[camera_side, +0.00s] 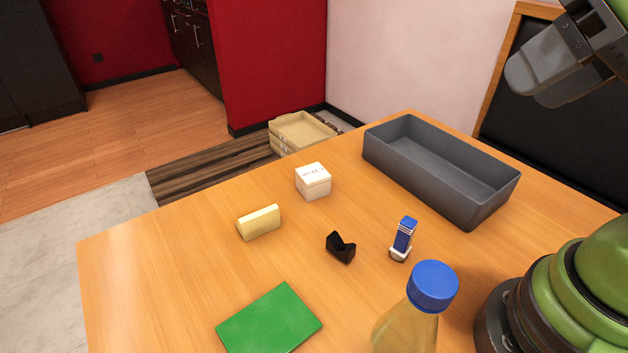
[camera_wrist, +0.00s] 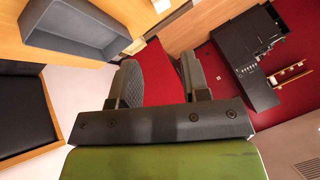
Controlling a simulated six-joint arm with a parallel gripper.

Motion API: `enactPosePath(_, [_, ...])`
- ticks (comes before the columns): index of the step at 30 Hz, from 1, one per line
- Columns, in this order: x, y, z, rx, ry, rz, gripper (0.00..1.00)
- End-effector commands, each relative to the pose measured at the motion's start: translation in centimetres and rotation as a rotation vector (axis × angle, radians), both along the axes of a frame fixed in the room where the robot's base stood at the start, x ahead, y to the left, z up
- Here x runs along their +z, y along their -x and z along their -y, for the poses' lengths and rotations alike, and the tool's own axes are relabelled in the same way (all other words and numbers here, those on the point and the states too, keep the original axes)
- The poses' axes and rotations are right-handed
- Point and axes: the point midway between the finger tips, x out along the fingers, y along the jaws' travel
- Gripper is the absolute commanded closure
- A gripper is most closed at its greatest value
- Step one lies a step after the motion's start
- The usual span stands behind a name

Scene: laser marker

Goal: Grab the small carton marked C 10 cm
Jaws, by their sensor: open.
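The small white carton (camera_side: 313,181) with dark lettering on its top stands upright on the wooden table in the side view, near the far edge and left of the grey bin. The lettering is too small to read fully. A small part of a white object (camera_wrist: 161,6) shows at the top edge of the wrist view; I cannot tell if it is the carton. My gripper (camera_wrist: 160,75) is open and empty in the wrist view. In the side view part of it shows at the top right, high above the table and well away from the carton.
A grey bin (camera_side: 378,150) stands right of the carton. The table's left part is clear.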

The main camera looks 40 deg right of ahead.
Motion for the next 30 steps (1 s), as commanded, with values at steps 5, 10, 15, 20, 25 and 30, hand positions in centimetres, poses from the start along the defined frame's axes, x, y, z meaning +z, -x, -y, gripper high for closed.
enactPosePath(5, [0.0,0.0,0.0,0.000,0.000,0.000,0.37])
enactPosePath(10, [0.0,0.0,0.0,0.000,0.000,0.000,0.12])
enactPosePath(15, [0.0,0.0,0.0,0.000,0.000,0.000,0.12])
enactPosePath(20, [0.2,-1.2,0.2,-0.002,0.014,-0.016,0.12])
enactPosePath(25, [0.4,-6.0,0.6,-0.008,0.070,-0.068,0.12])
enactPosePath(30, [-1.1,-12.5,0.6,-0.001,0.142,-0.117,0.12])
